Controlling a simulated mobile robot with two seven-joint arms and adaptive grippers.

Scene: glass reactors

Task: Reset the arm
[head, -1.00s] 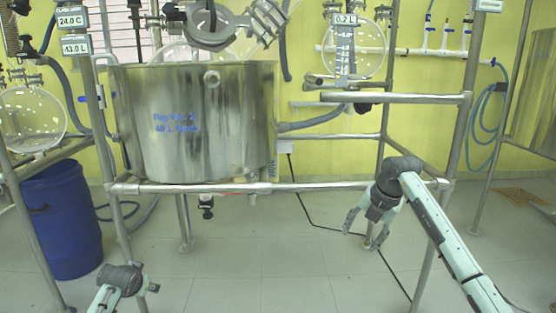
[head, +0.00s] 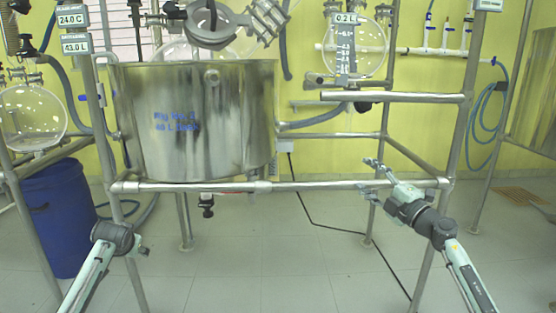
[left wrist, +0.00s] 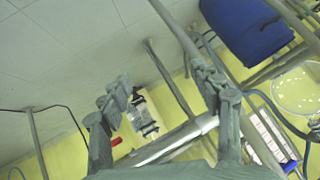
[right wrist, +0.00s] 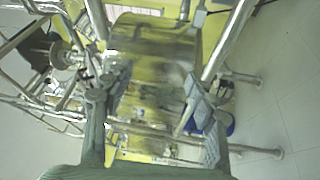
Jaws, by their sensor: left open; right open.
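My right gripper (head: 368,175) is raised in the head view, its fingers spread and pointing up and left near the front rail of the steel frame. It is empty; whether it touches the rail I cannot tell. The right wrist view shows its two fingers apart, with the steel vessel beyond them. My left gripper (head: 142,249) is low at the left, mostly hidden behind its dark wrist joint, below the vessel. The left wrist view shows its fingers (left wrist: 165,95) apart, with nothing between them but background pipes and floor.
A blue barrel (head: 62,220) stands at the left. A glass flask (head: 358,48) is at upper right. A black cable (head: 330,229) crosses the otherwise clear floor.

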